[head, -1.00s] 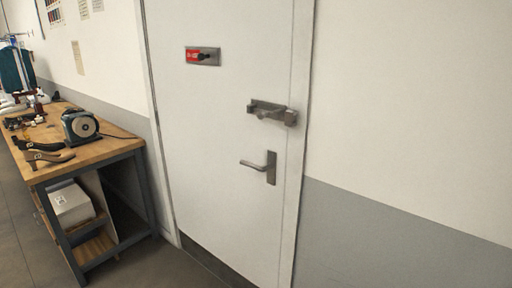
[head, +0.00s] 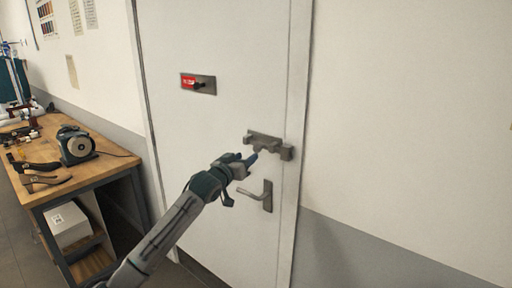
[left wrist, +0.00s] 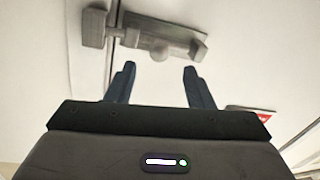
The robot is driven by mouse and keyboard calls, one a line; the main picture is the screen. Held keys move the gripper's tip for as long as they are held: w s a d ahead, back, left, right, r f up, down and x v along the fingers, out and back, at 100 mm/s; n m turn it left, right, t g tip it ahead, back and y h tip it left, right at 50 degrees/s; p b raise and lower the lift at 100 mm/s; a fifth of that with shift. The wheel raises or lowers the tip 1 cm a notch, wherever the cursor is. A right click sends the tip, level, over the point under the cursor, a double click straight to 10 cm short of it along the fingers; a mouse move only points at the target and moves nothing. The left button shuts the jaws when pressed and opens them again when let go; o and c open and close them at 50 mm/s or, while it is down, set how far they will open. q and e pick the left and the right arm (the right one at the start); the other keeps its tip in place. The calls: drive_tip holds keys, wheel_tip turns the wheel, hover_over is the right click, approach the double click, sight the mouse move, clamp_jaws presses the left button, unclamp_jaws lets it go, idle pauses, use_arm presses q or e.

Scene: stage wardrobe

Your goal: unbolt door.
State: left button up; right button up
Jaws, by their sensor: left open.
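A white door (head: 215,130) stands shut in its frame. A grey metal bolt (head: 265,141) is fixed across the door's right edge, above a lever handle (head: 262,195). My left gripper (head: 247,158) is open and empty just in front of and below the bolt. In the left wrist view the two blue fingers (left wrist: 160,85) are apart, and the bolt (left wrist: 155,42) with its rounded knob (left wrist: 160,54) lies beyond their tips, apart from them. My right gripper is in neither view.
A red and grey sign plate (head: 197,83) is on the door's upper left. A wooden workbench (head: 100,165) with a grinder-like machine (head: 76,146) and shoes (head: 45,182) stands at the left. The wall (head: 400,120) right of the door is bare.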

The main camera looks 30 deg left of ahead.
sight(254, 150)
use_arm(q)
drive_tip(key=w+p, duration=0.1)
drive_tip(key=w, duration=0.2)
drive_tip(key=w+p, duration=0.1)
drive_tip(key=w, duration=0.3)
drive_tip(key=shift+a+r, duration=0.15)
drive_tip(key=shift+w+p, duration=0.35)
drive_tip(key=shift+w, duration=0.1)
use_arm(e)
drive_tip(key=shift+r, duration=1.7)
